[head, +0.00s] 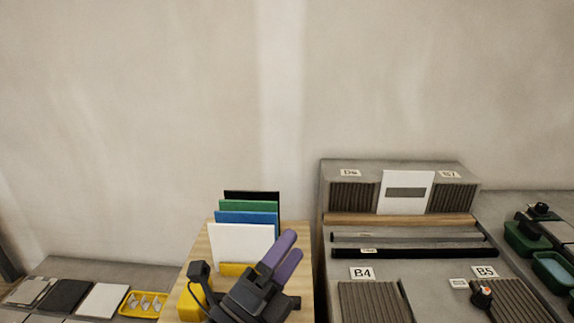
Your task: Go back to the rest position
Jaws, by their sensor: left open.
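My left gripper (291,247) reaches in from the bottom of the head view, with two purple fingers pointing up and to the right. It is open, with a narrow gap between the fingers and nothing visible in it. It is in front of a wooden stand (300,240) that bears upright panels: white (240,245), blue (246,219), green (249,205) and black (252,194). The gripper covers part of the stand's front. My right gripper is not in view.
A grey sloped bench with ribbed beds labelled B4 (361,273) and B5 (485,271) stands at right. Green trays (527,239) are at far right. A low grey surface at left holds flat tiles (102,299) and a yellow tray (143,304). The wall behind is bare.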

